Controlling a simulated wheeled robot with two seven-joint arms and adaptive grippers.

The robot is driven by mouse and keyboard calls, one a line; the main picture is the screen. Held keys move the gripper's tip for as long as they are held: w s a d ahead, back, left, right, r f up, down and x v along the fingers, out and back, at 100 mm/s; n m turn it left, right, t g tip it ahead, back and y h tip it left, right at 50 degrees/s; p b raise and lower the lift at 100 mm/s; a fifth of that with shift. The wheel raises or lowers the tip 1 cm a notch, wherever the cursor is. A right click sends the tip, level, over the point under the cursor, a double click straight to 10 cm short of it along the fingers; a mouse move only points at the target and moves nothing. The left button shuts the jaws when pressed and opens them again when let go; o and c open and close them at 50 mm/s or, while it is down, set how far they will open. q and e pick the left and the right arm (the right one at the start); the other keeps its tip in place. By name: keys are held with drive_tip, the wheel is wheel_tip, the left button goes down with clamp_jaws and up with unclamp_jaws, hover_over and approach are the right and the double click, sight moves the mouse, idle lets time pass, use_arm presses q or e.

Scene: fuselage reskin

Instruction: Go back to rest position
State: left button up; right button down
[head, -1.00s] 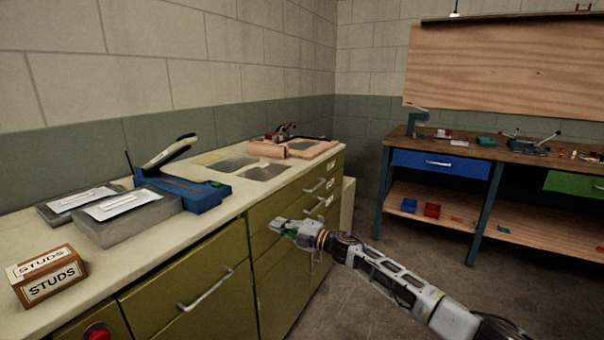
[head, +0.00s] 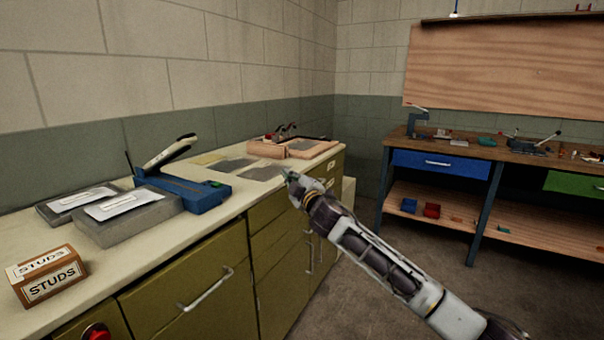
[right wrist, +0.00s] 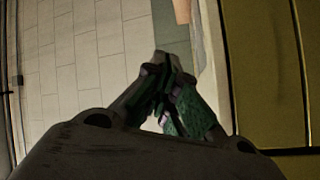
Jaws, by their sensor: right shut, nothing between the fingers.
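My right gripper (head: 288,174) is at the front edge of the olive cabinet counter, near its far end, in the head view. It is shut and empty. In the right wrist view its green-padded fingers (right wrist: 168,88) are together, with the olive cabinet front (right wrist: 268,75) on the right side of the picture. My right arm comes in from the lower right. My left gripper does not show in either view.
The counter (head: 130,265) bears a STUDS box (head: 48,276), grey trays (head: 125,213), a blue lever tool (head: 182,185) and thin sheets. A workbench (head: 480,150) stands at the back right. The floor (head: 400,255) between is clear.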

drive_tip(key=s+d+f+m+g+h, duration=0.25)
drive_tip(key=s+d+f+m, duration=0.35)
drive_tip(key=s, duration=0.4)
drive_tip(key=s+d+f+m+g+h, duration=0.25)
drive_tip(key=s+d+f+m, duration=0.25)
drive_tip(key=s+f, duration=0.45)
drive_tip(key=s+d+f+m+g, duration=0.2)
drive_tip(key=s+d+f, duration=0.1)
drive_tip(key=s+f, duration=0.55)
drive_tip(key=s+d+f+m+g, duration=0.15)
drive_tip(key=s+d+f, duration=0.3)
drive_tip(key=f, duration=0.65)
use_arm(q)
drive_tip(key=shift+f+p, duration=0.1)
drive_tip(key=shift+p, duration=0.3)
use_arm(e)
drive_tip(key=s+f+g, duration=0.4)
drive_tip(key=s+f, duration=0.8)
drive_tip(key=s, duration=0.3)
drive_tip(key=shift+s+a+f+h, duration=0.2)
drive_tip(key=shift+s+f+h, duration=0.05)
drive_tip(key=shift+h, duration=0.15)
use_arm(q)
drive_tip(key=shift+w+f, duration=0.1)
use_arm(e)
drive_tip(key=shift+f+g, duration=0.1)
drive_tip(key=shift+g, duration=0.15)
